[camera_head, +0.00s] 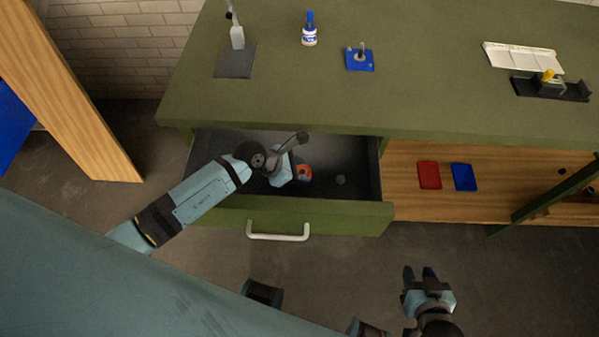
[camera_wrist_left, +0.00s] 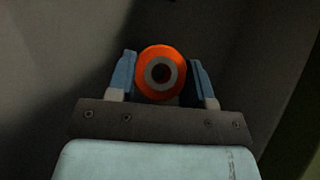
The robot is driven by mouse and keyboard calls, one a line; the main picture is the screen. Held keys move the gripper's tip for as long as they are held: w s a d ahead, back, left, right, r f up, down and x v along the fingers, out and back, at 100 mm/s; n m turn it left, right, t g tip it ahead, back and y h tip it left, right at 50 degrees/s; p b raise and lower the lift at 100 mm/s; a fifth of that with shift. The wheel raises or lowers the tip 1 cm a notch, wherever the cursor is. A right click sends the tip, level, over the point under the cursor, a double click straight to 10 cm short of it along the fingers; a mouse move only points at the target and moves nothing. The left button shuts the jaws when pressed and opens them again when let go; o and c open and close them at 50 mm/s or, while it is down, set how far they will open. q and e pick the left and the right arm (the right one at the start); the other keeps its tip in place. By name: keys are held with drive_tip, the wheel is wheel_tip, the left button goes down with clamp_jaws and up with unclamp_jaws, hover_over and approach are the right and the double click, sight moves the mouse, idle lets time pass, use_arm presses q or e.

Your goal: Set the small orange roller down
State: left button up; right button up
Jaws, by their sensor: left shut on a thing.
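The small orange roller (camera_head: 305,174) has a grey ring and a dark centre hole. It is inside the open drawer (camera_head: 330,213). My left gripper (camera_head: 302,173) reaches down into the drawer and is shut on the roller. In the left wrist view the roller (camera_wrist_left: 161,72) sits between the two blue fingers of the left gripper (camera_wrist_left: 162,78), its round end facing the camera. I cannot tell whether the roller touches the drawer floor. My right gripper (camera_head: 420,274) is empty, fingers apart, above the floor at the lower right.
The green bench top (camera_head: 270,100) overhangs the drawer's back. A blue-capped bottle (camera_head: 309,33) and a blue plate (camera_head: 360,60) stand on it. Red (camera_head: 429,175) and blue (camera_head: 464,177) trays are on the shelf.

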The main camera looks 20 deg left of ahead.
use_arm(q)
drive_tip(key=shift+f, duration=0.4)
drive_tip(key=shift+f, duration=0.35)
drive_tip(key=shift+f+b, duration=0.25)
drive_tip(key=shift+b, duration=0.1)
drive_tip(key=o, duration=0.9)
drive_tip(key=shift+s, duration=0.1)
drive_tip(key=shift+o, duration=0.2)
